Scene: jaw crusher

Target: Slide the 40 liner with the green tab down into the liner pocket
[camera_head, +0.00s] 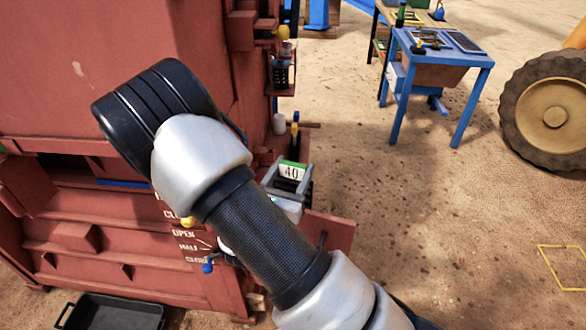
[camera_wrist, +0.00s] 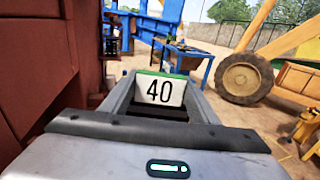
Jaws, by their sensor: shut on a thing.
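The liner pocket cannot be clearly told apart from the frame.
The red crusher body (camera_head: 110,205) stands close on the left, with protruding brackets and levers. A blue workbench (camera_head: 440,65) and a large wheel (camera_head: 550,112) stand farther right. A black tray (camera_head: 112,312) lies at lower left. Sandy ground to the right is open.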

